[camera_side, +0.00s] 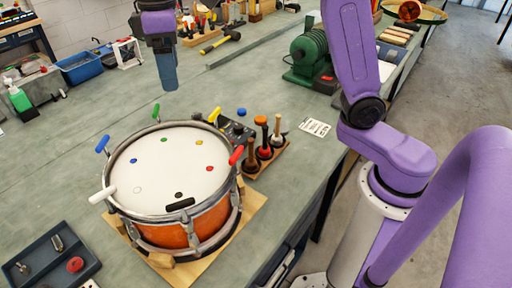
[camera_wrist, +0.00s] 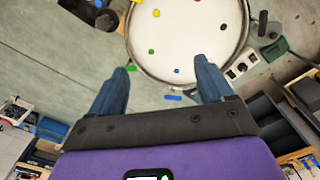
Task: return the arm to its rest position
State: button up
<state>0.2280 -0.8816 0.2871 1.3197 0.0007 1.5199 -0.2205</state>
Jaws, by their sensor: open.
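My gripper (camera_side: 168,84) hangs above the bench behind the drum in the side view, with its fingers pointing down. In the wrist view my gripper (camera_wrist: 165,84) has its two blue fingers spread apart with nothing between them. The drum (camera_side: 175,160) has an orange shell and a white head with small coloured dots. Coloured handles, among them white, blue, green, yellow and red ones, stand around its rim. The drum also shows in the wrist view (camera_wrist: 186,40), beyond the fingertips. My gripper is apart from the drum.
A wooden board (camera_side: 253,204) lies under the drum. A rack of handled tools (camera_side: 265,152) and a green machine (camera_side: 308,52) stand to the right. A dark tray (camera_side: 45,262) is at front left. A hammer (camera_side: 221,42) lies behind. The bench left of the drum is mostly clear.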

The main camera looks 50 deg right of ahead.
jog(key=s+d+f+n, duration=0.1)
jog(key=s+d+f, duration=0.3)
jog(key=s, duration=0.5)
jog(key=s+d+f, duration=0.5)
jog(key=s+d, duration=0.1)
jog(key=s, duration=0.3)
jog(key=s+d+f+n, duration=0.1)
jog(key=s+d+f, duration=0.3)
jog(key=s, duration=0.5)
jog(key=shift+d+f+n, duration=0.3)
jog(key=shift+d+f, duration=0.1)
jog(key=shift+f, duration=0.1)
jog(key=shift+w, duration=0.1)
